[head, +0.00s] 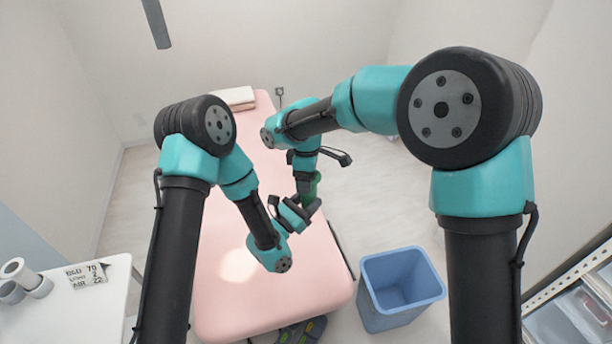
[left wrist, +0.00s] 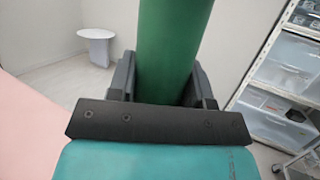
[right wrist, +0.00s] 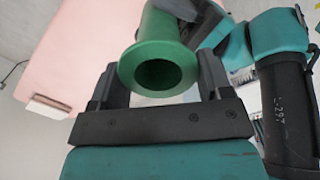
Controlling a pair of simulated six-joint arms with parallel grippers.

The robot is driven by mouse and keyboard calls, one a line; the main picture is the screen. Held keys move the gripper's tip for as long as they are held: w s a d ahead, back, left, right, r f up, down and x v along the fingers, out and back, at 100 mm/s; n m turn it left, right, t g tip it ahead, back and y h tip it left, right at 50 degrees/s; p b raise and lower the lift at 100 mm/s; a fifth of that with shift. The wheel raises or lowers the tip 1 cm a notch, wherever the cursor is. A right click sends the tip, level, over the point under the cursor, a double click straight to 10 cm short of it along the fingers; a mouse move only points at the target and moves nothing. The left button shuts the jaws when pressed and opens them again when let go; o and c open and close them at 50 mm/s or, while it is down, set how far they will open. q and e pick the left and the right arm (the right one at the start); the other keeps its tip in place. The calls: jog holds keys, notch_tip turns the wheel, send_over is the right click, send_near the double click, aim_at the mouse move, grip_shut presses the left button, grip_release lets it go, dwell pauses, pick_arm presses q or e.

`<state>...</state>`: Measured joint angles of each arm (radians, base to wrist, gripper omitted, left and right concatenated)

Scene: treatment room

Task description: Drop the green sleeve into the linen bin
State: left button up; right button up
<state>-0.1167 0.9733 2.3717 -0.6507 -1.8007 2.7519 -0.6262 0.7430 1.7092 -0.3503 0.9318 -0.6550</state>
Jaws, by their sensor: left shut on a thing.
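The green sleeve (head: 311,187) is a flanged tube held above the pink treatment bed. It also fills the middle of the left wrist view (left wrist: 172,50). My left gripper (head: 304,205) is shut on it. My right gripper (head: 308,172) is open at its other end. In the right wrist view the flanged end of the sleeve (right wrist: 150,52) lies between the spread fingers, and I cannot tell whether they touch it. The linen bin (head: 388,318) is blue, open-topped and stands on the floor right of the bed. Its visible inside looks empty.
The pink bed (head: 225,300) lies under both grippers, with a folded white towel (head: 236,96) at its far end. A white table (head: 90,318) with rolls stands at the left. A shelf with clear boxes (head: 585,310) stands right of the bin. Floor beyond the bin is clear.

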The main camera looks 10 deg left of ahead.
aim_at(303, 205)
pick_arm(q)
jog(key=o, duration=1)
jog(key=shift+o, duration=0.2)
jog(key=shift+v, duration=3.75)
